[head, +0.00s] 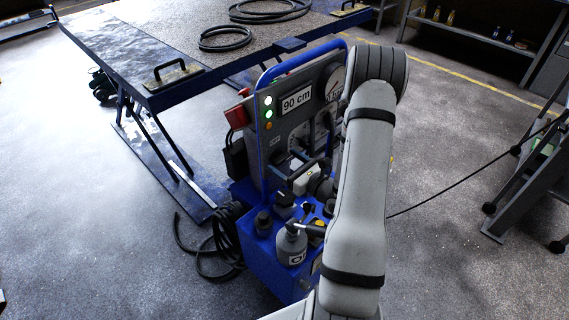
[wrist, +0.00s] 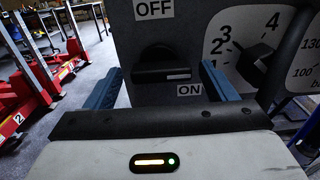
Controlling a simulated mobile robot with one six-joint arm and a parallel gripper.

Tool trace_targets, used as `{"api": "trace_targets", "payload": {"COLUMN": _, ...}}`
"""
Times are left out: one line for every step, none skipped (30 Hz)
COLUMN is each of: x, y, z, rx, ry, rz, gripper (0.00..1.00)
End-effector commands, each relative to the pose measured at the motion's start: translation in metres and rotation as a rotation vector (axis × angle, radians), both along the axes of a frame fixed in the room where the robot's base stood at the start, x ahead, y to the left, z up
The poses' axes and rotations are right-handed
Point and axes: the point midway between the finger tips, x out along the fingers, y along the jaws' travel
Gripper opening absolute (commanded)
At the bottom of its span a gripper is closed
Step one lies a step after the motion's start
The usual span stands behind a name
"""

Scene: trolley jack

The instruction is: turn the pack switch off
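The pack switch (wrist: 160,66) is a black rotary knob on a dark panel in the wrist view. Its bar handle lies roughly level, below the OFF label (wrist: 153,9) and close to the ON label (wrist: 189,90). My gripper (wrist: 161,76) is open, with one blue finger on each side of the knob. A gap shows between each finger and the knob, and nothing is held. In the head view the blue pack (head: 262,225) stands in the middle, with its panel partly behind my arm. I cannot make out the switch clearly there.
A gauge dial (wrist: 235,45) with its own black pointer knob is close to the right finger. A blue tube handle (head: 300,60) frames the panel, which has a "90 cm" display (head: 296,99). A lift table (head: 130,55) stands behind; cables (head: 222,240) lie at left.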

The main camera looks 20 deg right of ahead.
Motion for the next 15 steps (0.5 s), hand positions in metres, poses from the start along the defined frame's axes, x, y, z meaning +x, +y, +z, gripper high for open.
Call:
{"api": "trace_targets", "payload": {"x": -0.0001, "y": 0.0, "z": 0.0, "rx": 0.0, "ry": 0.0, "rz": 0.0, "gripper": 0.73}}
{"api": "trace_targets", "payload": {"x": -0.0002, "y": -0.0001, "z": 0.0, "rx": 0.0, "ry": 0.0, "rz": 0.0, "gripper": 0.71}}
{"api": "trace_targets", "payload": {"x": -0.0001, "y": -0.0002, "z": 0.0, "rx": 0.0, "ry": 0.0, "rz": 0.0, "gripper": 0.68}}
{"api": "trace_targets", "payload": {"x": -0.0001, "y": -0.0002, "z": 0.0, "rx": 0.0, "ry": 0.0, "rz": 0.0, "gripper": 0.65}}
{"api": "trace_targets", "payload": {"x": -0.0002, "y": -0.0002, "z": 0.0, "rx": 0.0, "ry": 0.0, "rz": 0.0, "gripper": 0.63}}
{"api": "trace_targets", "payload": {"x": -0.0002, "y": -0.0002, "z": 0.0001, "rx": 0.0, "ry": 0.0, "rz": 0.0, "gripper": 0.6}}
{"api": "trace_targets", "payload": {"x": -0.0002, "y": -0.0002, "z": 0.0001, "rx": 0.0, "ry": 0.0, "rz": 0.0, "gripper": 0.57}}
{"api": "trace_targets", "payload": {"x": -0.0002, "y": -0.0002, "z": 0.0001, "rx": 0.0, "ry": 0.0, "rz": 0.0, "gripper": 0.55}}
{"api": "trace_targets", "payload": {"x": -0.0003, "y": -0.0002, "z": 0.0001, "rx": 0.0, "ry": 0.0, "rz": 0.0, "gripper": 0.51}}
{"api": "trace_targets", "payload": {"x": -0.0004, "y": -0.0002, "z": 0.0, "rx": 0.0, "ry": 0.0, "rz": 0.0, "gripper": 0.49}}
{"api": "trace_targets", "payload": {"x": -0.0004, "y": -0.0002, "z": 0.0, "rx": 0.0, "ry": 0.0, "rz": 0.0, "gripper": 0.46}}
{"api": "trace_targets", "payload": {"x": -0.0004, "y": -0.0001, "z": 0.0, "rx": 0.0, "ry": 0.0, "rz": 0.0, "gripper": 0.43}}
{"api": "trace_targets", "payload": {"x": -0.0005, "y": -0.0001, "z": 0.0, "rx": 0.001, "ry": 0.0, "rz": 0.0, "gripper": 0.41}}
{"api": "trace_targets", "payload": {"x": -0.0005, "y": 0.0, "z": 0.0, "rx": 0.001, "ry": 0.0, "rz": 0.001, "gripper": 0.38}}
{"api": "trace_targets", "payload": {"x": -0.0005, "y": 0.0, "z": 0.0, "rx": 0.001, "ry": 0.0, "rz": 0.001, "gripper": 0.35}}
